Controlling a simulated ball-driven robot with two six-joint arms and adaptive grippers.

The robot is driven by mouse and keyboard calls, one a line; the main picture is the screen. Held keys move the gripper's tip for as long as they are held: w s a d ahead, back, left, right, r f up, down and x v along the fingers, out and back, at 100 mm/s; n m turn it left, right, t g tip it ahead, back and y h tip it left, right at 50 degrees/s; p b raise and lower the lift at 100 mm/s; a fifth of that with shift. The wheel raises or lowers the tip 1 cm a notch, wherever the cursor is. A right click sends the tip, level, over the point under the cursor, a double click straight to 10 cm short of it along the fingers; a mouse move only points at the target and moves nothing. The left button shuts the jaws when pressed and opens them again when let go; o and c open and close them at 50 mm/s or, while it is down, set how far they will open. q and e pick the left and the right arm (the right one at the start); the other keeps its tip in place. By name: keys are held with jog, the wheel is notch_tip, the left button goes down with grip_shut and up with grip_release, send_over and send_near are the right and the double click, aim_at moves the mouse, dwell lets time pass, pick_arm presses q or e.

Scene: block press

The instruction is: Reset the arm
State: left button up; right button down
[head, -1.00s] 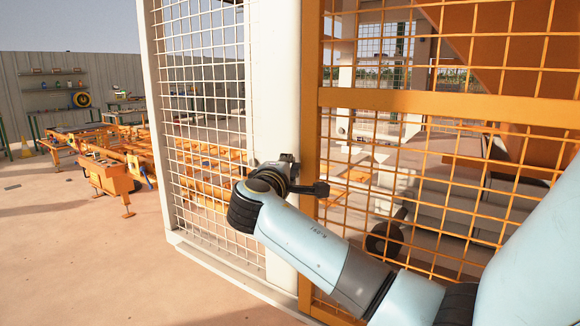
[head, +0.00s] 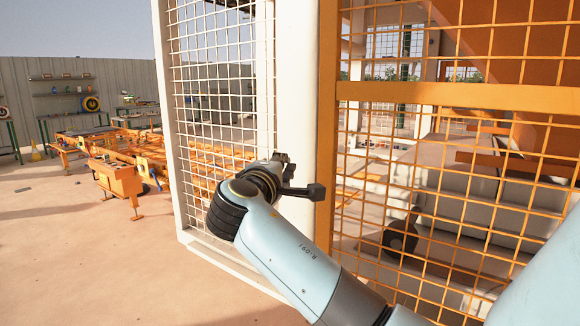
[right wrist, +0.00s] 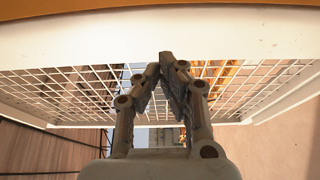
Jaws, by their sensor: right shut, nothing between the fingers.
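My right arm (head: 285,255) comes in from the lower right in the head view. My right gripper (head: 285,160) is at its far end, in front of the white post (head: 295,100) of the fence; the wrist partly hides its fingers. In the right wrist view the fingers of the right gripper (right wrist: 160,68) come together at the tips, with nothing held between them. The white mesh panel (right wrist: 70,90) shows behind them. I cannot tell whether the gripper touches the post. My left gripper is not in view.
An orange mesh gate (head: 440,95) stands to the right of the post, close to my arm. A white mesh panel (head: 215,100) stands left of it. Orange workbenches (head: 115,175) are farther off at left. The floor (head: 90,260) at lower left is clear.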

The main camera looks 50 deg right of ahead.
jog(key=s+a+f+n+g+y+b, duration=0.1)
jog(key=s+a+f+n+y+b, duration=0.2)
jog(key=f, duration=1.2)
jog(key=s+a+f+g+y+b, duration=0.15)
jog(key=s+f, duration=0.35)
jog(key=f, duration=1)
jog(key=s+a+f+n+y+b, duration=0.1)
jog(key=s+f+n+y, duration=0.3)
jog(key=f, duration=1)
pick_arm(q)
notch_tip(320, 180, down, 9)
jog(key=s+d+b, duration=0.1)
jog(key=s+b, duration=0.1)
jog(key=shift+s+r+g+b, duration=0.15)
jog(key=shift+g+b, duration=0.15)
pick_arm(e)
jog(key=s+a+f+m+g+y, duration=0.1)
jog(key=s+a+f+m+y, duration=0.1)
jog(key=s+f, duration=0.6)
jog(key=s+a+f+m+g+y, duration=0.2)
jog(key=s+a+f+m, duration=0.3)
jog(key=s+f, duration=0.4)
jog(key=s+a+f+m+g+y, duration=0.1)
jog(key=s+a+f+m+y, duration=0.2)
jog(key=s+f, duration=0.6)
jog(key=shift+s+a+f+m, duration=0.15)
jog(key=shift+s+a+m, duration=0.45)
jog(key=shift+s, duration=3.4)
